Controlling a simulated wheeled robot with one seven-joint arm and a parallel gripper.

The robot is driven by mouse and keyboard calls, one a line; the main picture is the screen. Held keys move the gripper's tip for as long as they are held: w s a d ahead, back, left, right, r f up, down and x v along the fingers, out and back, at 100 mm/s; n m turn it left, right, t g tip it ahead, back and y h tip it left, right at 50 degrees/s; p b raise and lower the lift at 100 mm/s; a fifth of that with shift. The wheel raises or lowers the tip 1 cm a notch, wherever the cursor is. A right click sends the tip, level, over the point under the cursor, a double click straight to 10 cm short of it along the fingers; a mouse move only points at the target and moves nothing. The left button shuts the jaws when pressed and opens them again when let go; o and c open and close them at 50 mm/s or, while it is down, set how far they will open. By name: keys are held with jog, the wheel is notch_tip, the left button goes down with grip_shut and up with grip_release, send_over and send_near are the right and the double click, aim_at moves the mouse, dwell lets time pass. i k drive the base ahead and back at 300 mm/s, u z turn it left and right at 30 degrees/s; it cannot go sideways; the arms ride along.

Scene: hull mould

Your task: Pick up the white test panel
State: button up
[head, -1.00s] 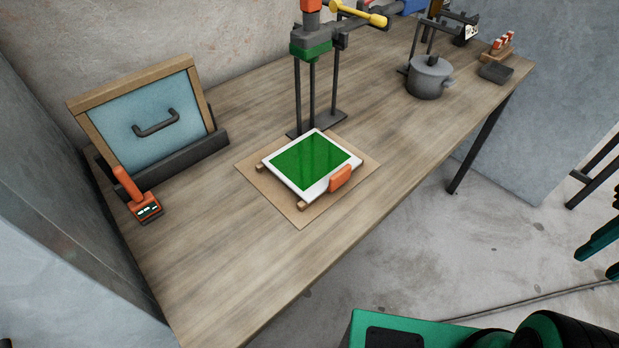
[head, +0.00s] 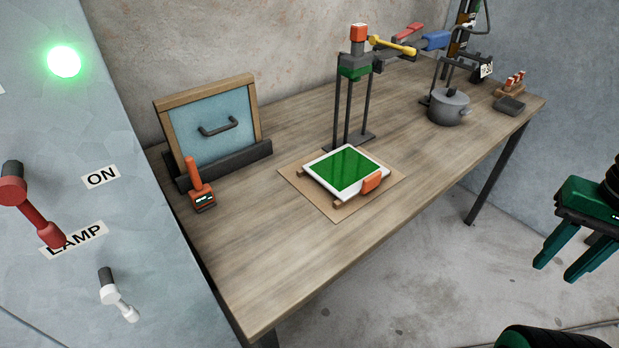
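The white test panel (head: 323,164) lies on the workbench, raised on small wooden strips over a brown sheet (head: 338,210). Its top face is mostly green inside a white border. An orange grip or clip (head: 372,181) sits at its front right edge. My gripper (head: 555,272) is at the far right of the view, in front of the bench and well apart from the panel. Its two green fingers are spread and nothing shows between them.
A dark stand with coloured arms (head: 354,73) rises just behind the panel. A blue framed board (head: 205,150) and an orange handheld device (head: 202,198) are left. A grey pot (head: 448,108) stands right. A wall with lamp switches (head: 115,295) is close at left. The bench front (head: 290,275) is clear.

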aim_at(346, 172)
jog(key=u, duration=2.2)
jog(key=k, duration=1.8)
jog(key=z, duration=1.45)
jog(key=i, duration=1)
jog(key=u, duration=0.05)
